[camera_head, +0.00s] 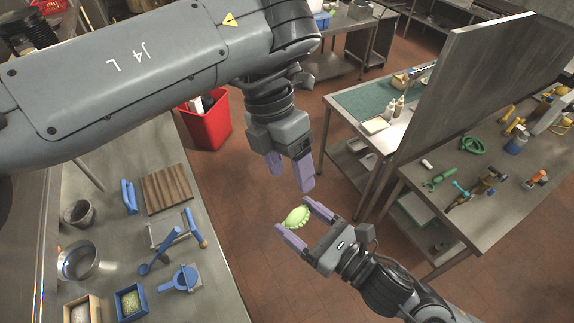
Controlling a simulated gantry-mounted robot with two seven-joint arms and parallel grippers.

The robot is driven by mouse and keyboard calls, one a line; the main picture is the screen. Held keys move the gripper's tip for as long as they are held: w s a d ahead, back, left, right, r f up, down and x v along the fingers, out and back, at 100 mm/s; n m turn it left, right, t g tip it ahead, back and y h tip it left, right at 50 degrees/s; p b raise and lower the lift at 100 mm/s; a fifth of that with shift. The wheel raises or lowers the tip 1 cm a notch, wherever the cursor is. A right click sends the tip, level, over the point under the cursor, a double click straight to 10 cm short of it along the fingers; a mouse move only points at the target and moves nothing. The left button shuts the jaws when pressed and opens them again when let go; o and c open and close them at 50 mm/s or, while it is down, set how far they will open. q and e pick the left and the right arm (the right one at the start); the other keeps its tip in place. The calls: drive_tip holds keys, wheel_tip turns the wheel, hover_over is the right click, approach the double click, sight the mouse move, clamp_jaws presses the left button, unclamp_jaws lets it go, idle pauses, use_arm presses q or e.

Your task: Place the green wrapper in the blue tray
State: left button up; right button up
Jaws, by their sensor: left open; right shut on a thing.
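The green wrapper (298,216) is a pale green, rounded piece with a ridged edge. My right gripper (294,217) is shut on it, with one purple finger on each side, and holds it above the floor between the two tables. My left gripper (289,177) is open and empty, pointing down just above and left of the wrapper. The blue tray (143,306) is a small square box at the lower left on the left metal table, with green bits inside. It is well away from both grippers.
On the left table (220,302), a wooden box (97,308) stands beside the blue tray. Blue tools (180,279), a metal ring (79,261) and a wooden board (167,190) lie near. A red bin (207,125) stands behind. The right table (440,225) holds several tools and an upright panel (460,95).

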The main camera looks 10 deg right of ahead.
sight(298, 211)
use_arm(q)
drive_tip(key=x, duration=1.1)
drive_tip(key=shift+a+f, duration=0.1)
drive_tip(key=shift+a, duration=0.2)
drive_tip(key=c, duration=1.1)
drive_tip(key=shift+c, duration=0.5)
use_arm(e)
drive_tip(key=o, duration=1)
